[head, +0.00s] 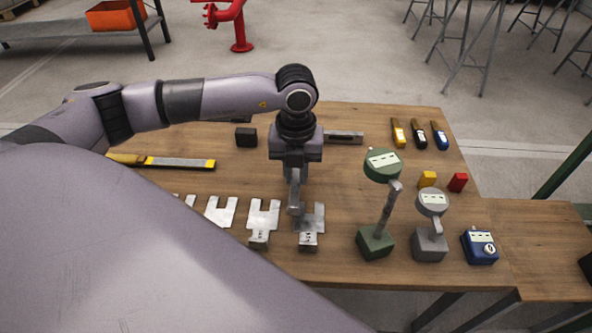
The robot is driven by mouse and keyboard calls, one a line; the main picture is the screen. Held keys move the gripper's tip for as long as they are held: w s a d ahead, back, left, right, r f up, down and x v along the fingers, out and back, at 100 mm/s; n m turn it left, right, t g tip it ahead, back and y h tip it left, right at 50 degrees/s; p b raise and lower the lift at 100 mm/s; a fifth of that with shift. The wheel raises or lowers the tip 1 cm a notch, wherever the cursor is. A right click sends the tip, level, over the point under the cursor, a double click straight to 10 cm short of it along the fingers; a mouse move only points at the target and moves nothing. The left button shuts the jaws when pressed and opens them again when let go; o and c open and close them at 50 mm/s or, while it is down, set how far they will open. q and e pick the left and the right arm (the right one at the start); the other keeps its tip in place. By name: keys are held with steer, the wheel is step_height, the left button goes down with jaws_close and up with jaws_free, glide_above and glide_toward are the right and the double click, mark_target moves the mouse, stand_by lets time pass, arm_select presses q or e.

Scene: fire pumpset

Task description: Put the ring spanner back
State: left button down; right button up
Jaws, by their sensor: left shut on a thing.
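My left gripper (295,190) points down over the middle of the wooden table (335,180). It is shut on a grey metal piece that is mostly hidden by the fingers. I cannot tell whether this piece is the ring spanner, and I make out no clear ring spanner elsewhere. The fingertips overlap in view the back left part of a slotted metal plate (309,241). I cannot tell whether they touch it. My right gripper is not in view.
More slotted plates (262,222) lie to the left. Two dial gauges stand to the right, one green (375,243) and one grey (430,245), beside a blue box (479,247). A long yellow-ended tool (180,163) and a black block (245,137) lie further left.

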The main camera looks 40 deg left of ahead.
arm_select(q)
steer(key=c, duration=1)
jaws_free()
steer(key=shift+r, duration=0.1)
step_height(320, 180, up, 12)
steer(key=shift+s+p, duration=0.1)
steer(key=shift+p, duration=0.75)
